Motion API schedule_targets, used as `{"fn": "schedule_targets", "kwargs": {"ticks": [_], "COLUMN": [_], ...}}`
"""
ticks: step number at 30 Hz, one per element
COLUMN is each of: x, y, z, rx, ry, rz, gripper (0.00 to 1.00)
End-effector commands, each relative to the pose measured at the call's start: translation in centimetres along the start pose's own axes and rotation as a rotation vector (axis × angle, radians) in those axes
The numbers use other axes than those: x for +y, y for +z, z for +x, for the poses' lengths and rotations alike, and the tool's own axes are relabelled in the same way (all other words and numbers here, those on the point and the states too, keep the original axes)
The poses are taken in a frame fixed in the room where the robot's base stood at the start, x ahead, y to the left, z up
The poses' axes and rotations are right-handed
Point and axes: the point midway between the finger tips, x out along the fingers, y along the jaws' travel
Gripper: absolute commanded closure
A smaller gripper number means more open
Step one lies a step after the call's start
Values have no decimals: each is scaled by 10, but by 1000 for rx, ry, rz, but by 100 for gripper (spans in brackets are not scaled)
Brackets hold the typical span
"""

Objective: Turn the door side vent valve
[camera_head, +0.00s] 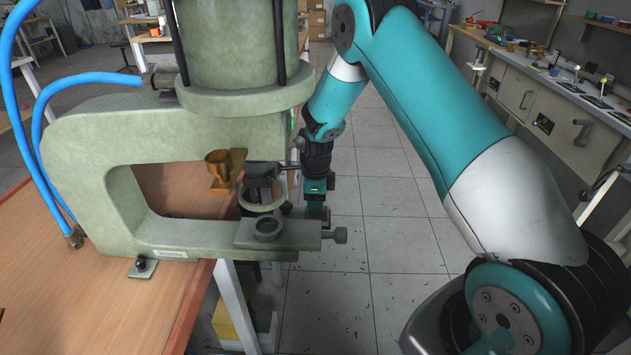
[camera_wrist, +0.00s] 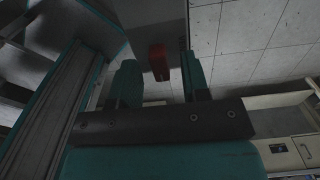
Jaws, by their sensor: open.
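In the wrist view a small red part (camera_wrist: 158,60), which may be the vent valve's handle, sits at the lower end of a grey body (camera_wrist: 155,22). My gripper (camera_wrist: 159,72) is open, one teal finger on each side of the red part. I cannot tell whether either finger touches it. In the head view my gripper (camera_head: 315,200) hangs just right of the green press (camera_head: 150,130), beyond its lower arm. Its fingertips are unclear there. The red part does not show in the head view, so which side's valve it is cannot be told.
The press stands on a wooden table (camera_head: 110,315) with blue hoses (camera_head: 42,105) at its left. A side knob (camera_head: 340,235) sticks out near my gripper. Tiled floor (camera_head: 400,225) lies open to the right; a workbench (camera_head: 555,110) stands beyond.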

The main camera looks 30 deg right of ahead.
Motion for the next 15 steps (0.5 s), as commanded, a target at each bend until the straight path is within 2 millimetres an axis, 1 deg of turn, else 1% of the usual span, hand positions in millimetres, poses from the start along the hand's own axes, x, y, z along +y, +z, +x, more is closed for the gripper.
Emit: {"fn": "schedule_targets", "kwargs": {"ticks": [5,12,15], "x": [-1,-1,0], "y": [0,1,1], "z": [-33,-95,-119], "rx": [-2,-3,-3], "ry": [-4,-5,-5], "rz": [0,0,0], "gripper": [57,57,57]}}
